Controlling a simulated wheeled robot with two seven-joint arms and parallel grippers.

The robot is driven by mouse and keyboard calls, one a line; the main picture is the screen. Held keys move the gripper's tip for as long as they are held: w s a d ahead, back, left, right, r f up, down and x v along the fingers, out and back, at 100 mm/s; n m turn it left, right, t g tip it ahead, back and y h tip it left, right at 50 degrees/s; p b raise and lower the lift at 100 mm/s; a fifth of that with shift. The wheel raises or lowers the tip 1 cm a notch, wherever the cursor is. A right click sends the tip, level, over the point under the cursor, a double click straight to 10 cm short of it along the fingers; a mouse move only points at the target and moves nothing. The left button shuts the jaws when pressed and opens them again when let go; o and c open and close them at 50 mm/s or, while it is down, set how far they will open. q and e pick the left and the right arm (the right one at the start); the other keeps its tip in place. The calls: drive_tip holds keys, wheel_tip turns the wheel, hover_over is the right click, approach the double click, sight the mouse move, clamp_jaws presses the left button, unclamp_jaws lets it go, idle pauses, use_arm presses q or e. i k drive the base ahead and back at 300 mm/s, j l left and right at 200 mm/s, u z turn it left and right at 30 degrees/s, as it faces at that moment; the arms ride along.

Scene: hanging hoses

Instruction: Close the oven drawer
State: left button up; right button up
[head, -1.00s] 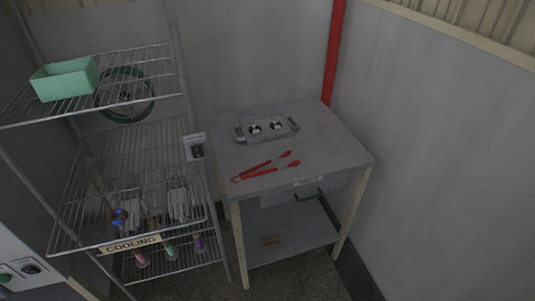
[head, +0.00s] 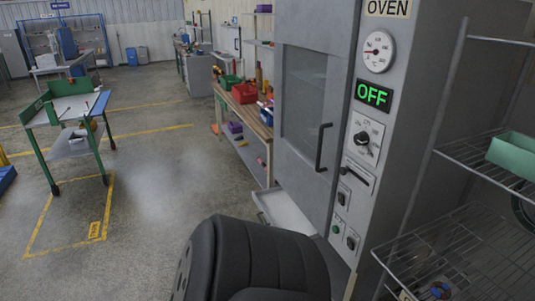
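The oven (head: 390,130) is a tall grey cabinet right of the middle, with an OVEN label, a dial, a green OFF display and several switches. Its door (head: 305,110) has a window and a black handle (head: 322,147) and looks shut. Below the door, a pale drawer (head: 285,212) sticks out to the left and stands open. A black rounded part of my own arm or body hides the area in front of the drawer and its right part. Neither gripper is in view.
A wire rack (head: 480,240) with a green bin (head: 515,154) stands right of the oven. A workbench (head: 245,110) with a red bin (head: 244,93) is behind the oven. A green-framed cart (head: 70,125) stands at left. The floor between is clear.

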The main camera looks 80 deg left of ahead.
sight(276, 206)
drive_tip(key=u, duration=2.6)
